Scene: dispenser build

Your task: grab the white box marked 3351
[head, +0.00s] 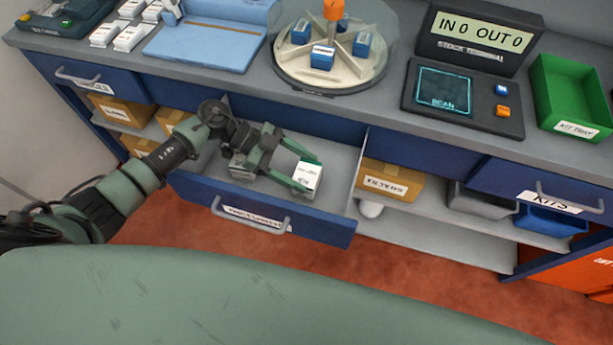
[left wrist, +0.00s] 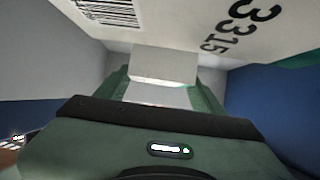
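A white box (head: 307,177) with a printed label is in the open drawer (head: 340,228), at the tips of my left gripper (head: 312,174). The left fingers are apart, one on each side of the box; whether they press on it is unclear. The left wrist view shows a close pale face with a barcode (left wrist: 108,12) and large digits (left wrist: 240,25), cut off at the top and seeming to read 3315. A light grey block (left wrist: 165,65) shows between the green fingers there. A second white box (head: 243,172) lies partly hidden under the gripper. My right gripper is out of view.
The counter above holds a round carousel (head: 335,75) with blue boxes, a scan terminal (head: 462,95), a green kit tray (head: 572,95) and a blue stand (head: 205,40). A box marked FILTERS (head: 390,180) is on the shelf right of the drawer. Drawer walls surround the gripper.

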